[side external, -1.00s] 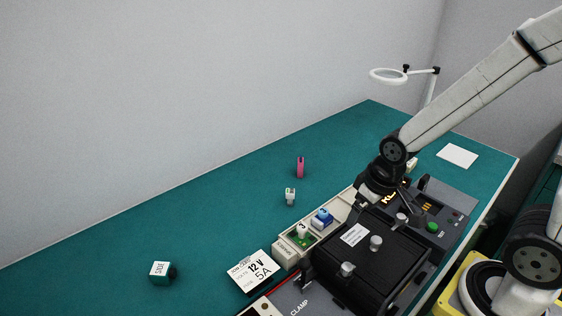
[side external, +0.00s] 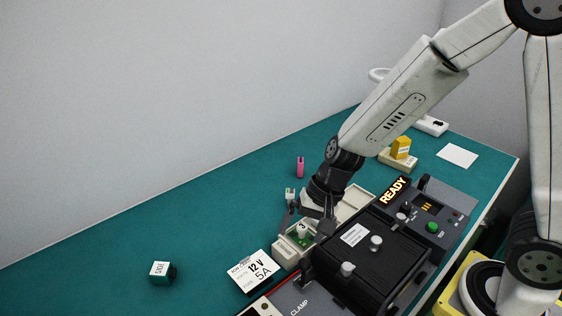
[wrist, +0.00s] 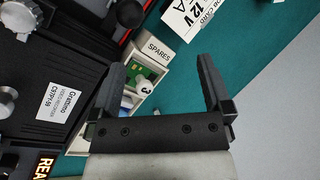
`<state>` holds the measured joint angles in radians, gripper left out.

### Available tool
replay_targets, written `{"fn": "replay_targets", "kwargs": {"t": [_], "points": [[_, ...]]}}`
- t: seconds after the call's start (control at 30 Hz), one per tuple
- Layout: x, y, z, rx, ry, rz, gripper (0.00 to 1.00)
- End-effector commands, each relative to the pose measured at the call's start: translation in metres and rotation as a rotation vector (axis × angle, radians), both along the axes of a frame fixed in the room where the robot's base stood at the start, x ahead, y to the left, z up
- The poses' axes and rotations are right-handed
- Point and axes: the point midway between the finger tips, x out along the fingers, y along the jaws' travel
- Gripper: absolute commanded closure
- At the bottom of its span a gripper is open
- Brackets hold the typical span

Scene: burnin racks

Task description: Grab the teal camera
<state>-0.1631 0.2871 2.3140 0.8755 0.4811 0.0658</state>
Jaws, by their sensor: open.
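The teal camera (side external: 163,272) is a small cube with a white label face and a dark round part on its right side. It sits on the green bench top at the front left in the side view. My gripper (side external: 305,214) is open and empty above the spares tray, well to the right of the camera. In the wrist view my gripper's two dark fingers (wrist: 160,82) are spread apart, with the tray and bare bench beyond them. The camera does not show in the wrist view.
The spares tray (side external: 283,256) holds a green board and small parts under my gripper. A white 12 V card (side external: 252,272) lies between tray and camera. A black clamp box (side external: 372,250) stands at right. A pink part (side external: 300,167) stands behind. Bench around the camera is clear.

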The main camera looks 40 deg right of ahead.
Motion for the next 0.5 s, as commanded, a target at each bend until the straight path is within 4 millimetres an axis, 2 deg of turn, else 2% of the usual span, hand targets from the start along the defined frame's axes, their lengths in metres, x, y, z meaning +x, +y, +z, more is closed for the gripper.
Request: {"fn": "replay_targets", "kwargs": {"t": [0.5], "points": [[0.051, 0.093, -0.008, 0.369, 0.172, -0.415, 0.00]]}}
